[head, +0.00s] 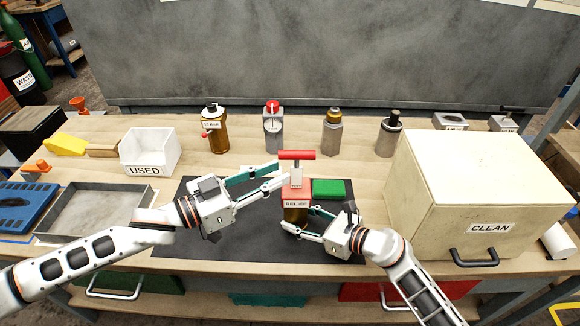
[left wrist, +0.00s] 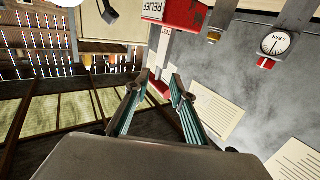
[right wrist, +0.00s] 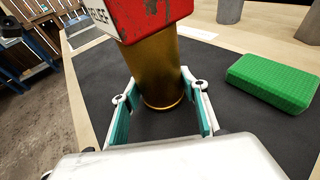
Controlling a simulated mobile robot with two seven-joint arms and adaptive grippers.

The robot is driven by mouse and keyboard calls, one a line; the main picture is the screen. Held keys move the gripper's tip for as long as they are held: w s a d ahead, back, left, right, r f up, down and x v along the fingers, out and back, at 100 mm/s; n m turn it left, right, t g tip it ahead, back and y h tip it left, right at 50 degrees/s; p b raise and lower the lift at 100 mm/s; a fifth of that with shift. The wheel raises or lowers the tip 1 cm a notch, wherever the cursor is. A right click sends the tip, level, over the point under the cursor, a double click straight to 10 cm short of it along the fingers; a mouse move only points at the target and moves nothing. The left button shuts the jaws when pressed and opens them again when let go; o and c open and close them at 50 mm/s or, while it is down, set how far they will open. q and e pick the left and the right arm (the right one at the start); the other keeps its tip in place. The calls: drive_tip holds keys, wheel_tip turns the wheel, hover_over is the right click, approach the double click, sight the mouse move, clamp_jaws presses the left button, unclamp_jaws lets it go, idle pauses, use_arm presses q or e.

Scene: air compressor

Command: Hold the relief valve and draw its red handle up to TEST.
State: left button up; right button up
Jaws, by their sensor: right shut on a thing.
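The relief valve stands upright, with a red block (head: 296,193) labelled RELIEF above a brass lower body (right wrist: 155,75). A pale stem (head: 296,176) rises from the block to a red T-shaped handle (head: 296,155), with a visible gap between block and handle. My right gripper (head: 298,221) is shut on the brass body, one finger on each side. My left gripper (head: 281,175) is open beside the stem, just below the handle's level. In the left wrist view its fingers (left wrist: 158,80) are apart, with the red handle (left wrist: 158,91) showing between them.
A green pad (head: 328,188) lies right of the valve on the dark mat (head: 190,245). The CLEAN box (head: 460,195) stands at the right. The USED bin (head: 150,152) and a grey tray (head: 85,234) are at the left. Several fittings, including a gauge (head: 273,128), stand behind.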

use_arm(q)
drive_tip(key=v, duration=0.5)
drive_tip(key=shift+s+a, duration=0.1)
drive_tip(key=shift+a, duration=0.1)
use_arm(e)
drive_tip(key=o, duration=1.1)
